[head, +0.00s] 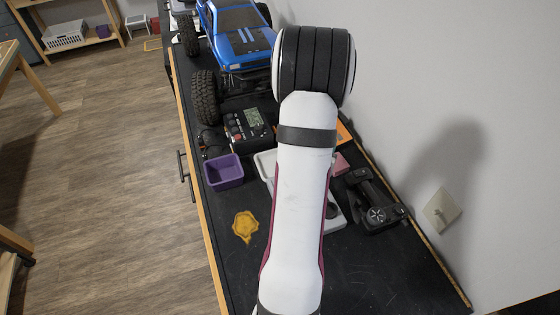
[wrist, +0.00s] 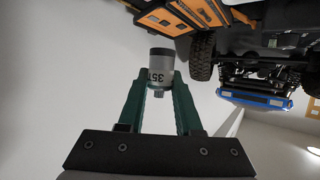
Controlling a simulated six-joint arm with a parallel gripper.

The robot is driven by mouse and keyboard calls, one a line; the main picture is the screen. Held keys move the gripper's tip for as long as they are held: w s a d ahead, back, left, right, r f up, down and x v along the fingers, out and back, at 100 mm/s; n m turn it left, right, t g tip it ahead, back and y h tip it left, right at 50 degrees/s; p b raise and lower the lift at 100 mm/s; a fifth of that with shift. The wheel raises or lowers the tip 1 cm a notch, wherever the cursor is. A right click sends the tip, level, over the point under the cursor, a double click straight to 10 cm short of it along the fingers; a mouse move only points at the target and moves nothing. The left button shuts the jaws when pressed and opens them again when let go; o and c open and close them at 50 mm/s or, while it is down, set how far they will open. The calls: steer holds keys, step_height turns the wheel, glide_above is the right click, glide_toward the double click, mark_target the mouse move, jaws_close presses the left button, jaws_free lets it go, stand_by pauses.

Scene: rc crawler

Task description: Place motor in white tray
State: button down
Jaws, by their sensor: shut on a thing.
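In the wrist view the motor (wrist: 161,68), a grey cylinder with a dark end and "35T" lettering, sits between the green fingers of my gripper (wrist: 160,80). The gripper is shut on it. In the head view my arm hides both the gripper and the motor. A white tray (head: 263,163) shows only in part at the left of my arm; the arm covers the rest. A pale grey-white piece (head: 336,216) shows at the arm's right side, and I cannot tell whether it belongs to the same tray.
The front of the bench is clear. A wall runs along the right.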

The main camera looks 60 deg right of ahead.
steer(key=shift+w+a+f+g, duration=0.2)
steer(key=shift+w+a+g, duration=0.1)
steer(key=shift+w+a, duration=0.1)
glide_above(265, 162)
steer(key=s, duration=0.5)
steer(key=shift+m, duration=0.3)
steer(key=f, duration=0.7)
steer(key=shift+d, duration=0.3)
steer(key=f, duration=0.4)
steer(key=shift+w, duration=0.2)
steer(key=shift+f, duration=0.15)
steer(key=c, duration=0.6)
jaws_free()
